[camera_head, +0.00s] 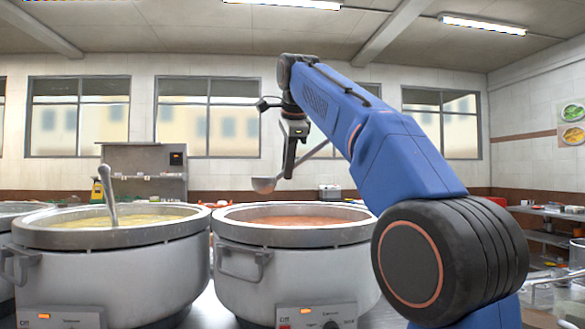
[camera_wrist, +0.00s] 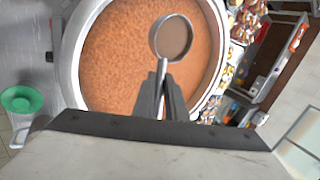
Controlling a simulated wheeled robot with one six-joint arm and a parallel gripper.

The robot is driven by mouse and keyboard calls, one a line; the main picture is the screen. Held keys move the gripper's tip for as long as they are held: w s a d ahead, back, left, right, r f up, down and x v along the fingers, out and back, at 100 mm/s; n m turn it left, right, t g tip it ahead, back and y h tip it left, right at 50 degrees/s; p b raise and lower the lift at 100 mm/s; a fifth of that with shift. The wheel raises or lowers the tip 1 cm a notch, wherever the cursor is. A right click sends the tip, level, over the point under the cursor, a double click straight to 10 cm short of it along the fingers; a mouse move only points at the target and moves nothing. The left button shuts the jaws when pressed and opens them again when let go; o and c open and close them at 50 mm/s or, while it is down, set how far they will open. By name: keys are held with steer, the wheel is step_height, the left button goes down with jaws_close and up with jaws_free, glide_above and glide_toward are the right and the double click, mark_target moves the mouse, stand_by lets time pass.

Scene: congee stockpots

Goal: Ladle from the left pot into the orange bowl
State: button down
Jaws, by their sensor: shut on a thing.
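In the head view, a large grey pot (camera_head: 115,270) on the left holds pale yellow congee (camera_head: 75,217), with a ladle (camera_head: 108,190) standing in it. To its right, another pot (camera_head: 295,270) holds reddish-orange congee (camera_head: 300,219). My gripper (camera_head: 289,170) is above this right pot, shut on a second ladle (camera_head: 263,184) whose cup hangs over the pot's back left part, clear of the rim. In the wrist view, my gripper (camera_wrist: 163,85) grips the handle, and the cup (camera_wrist: 174,38) looks brownish inside; I cannot tell whether it is filled. I see no orange bowl.
Another pot (camera_head: 12,212) is cut off at the left edge. A green bowl (camera_wrist: 21,99) is at the left of the wrist view. Shelves with goods (camera_head: 550,215) stand along the right wall. The air above the left pot is clear except for its ladle.

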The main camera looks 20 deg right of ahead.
steer(key=shift+s+a+n+y, duration=1)
steer(key=shift+s+a+n, duration=1.05)
steer(key=shift+s+a, duration=3.45)
steer(key=shift+s+a+n+y, duration=1)
steer(key=shift+s+a+n, duration=1.8)
steer(key=shift+a, duration=4.6)
step_height(320, 180, down, 30)
steer(key=s+m, duration=0.1)
steer(key=shift+s+g, duration=0.25)
steer(key=shift+g, duration=0.05)
steer(key=shift+f+m, duration=0.1)
steer(key=shift+m, duration=0.15)
steer(key=shift+f, duration=0.5)
steer(key=shift+a+r, duration=0.1)
